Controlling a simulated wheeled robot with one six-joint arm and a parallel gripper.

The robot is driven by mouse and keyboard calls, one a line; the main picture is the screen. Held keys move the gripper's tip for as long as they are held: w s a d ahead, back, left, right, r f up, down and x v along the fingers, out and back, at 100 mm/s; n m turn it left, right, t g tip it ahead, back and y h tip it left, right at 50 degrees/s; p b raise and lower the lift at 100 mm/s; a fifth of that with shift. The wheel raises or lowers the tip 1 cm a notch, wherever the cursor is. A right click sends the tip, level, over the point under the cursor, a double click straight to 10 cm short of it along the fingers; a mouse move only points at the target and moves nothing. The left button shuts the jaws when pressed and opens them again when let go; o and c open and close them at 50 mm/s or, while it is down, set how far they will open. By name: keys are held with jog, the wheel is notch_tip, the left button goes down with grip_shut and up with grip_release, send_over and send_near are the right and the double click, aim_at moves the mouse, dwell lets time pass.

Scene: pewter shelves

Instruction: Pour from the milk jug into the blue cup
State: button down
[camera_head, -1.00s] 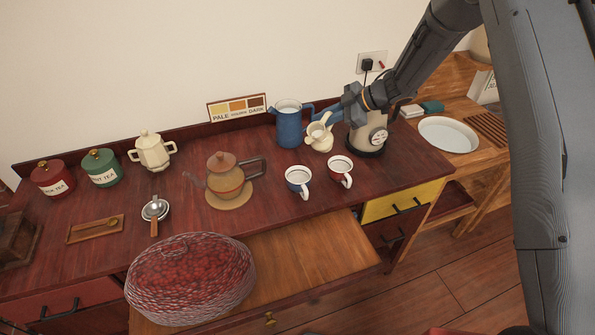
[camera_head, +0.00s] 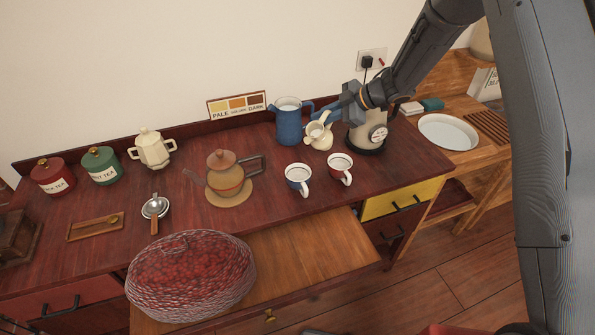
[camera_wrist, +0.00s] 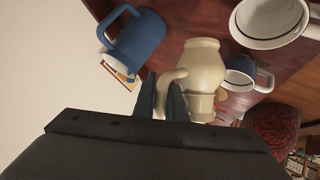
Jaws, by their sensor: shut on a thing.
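The cream milk jug (camera_head: 320,138) is at the back right of the dark red counter, between the blue pitcher and the grinder-like appliance. My gripper (camera_head: 331,116) is shut on its handle; the wrist view shows the fingers (camera_wrist: 170,97) at the handle of the jug (camera_wrist: 203,66). The jug looks near upright; I cannot tell whether its base touches the counter. The blue cup (camera_head: 297,181) stands upright in front of the jug, slightly left, apart from it. It also shows in the wrist view (camera_wrist: 235,78), partly hidden behind the jug.
A red cup (camera_head: 340,174) stands close right of the blue cup. The tall blue pitcher (camera_head: 288,126) is close left of the jug, the appliance (camera_head: 368,138) close right. A teapot (camera_head: 226,179) stands further left. An open drawer (camera_head: 310,250) juts out in front.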

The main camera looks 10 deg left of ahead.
jog(key=shift+s+a+r, duration=0.15)
jog(key=shift+s+a, duration=0.05)
jog(key=shift+s, duration=0.1)
dwell(0.7)
jog(key=shift+s+a+f+n+t+h, duration=0.25)
jog(key=shift+s+f+n+t+h, duration=0.25)
jog(key=shift+t, duration=0.3)
dwell(1.0)
jog(key=shift+s+a+n+t, duration=0.1)
jog(key=shift+n+t, duration=0.3)
dwell(1.0)
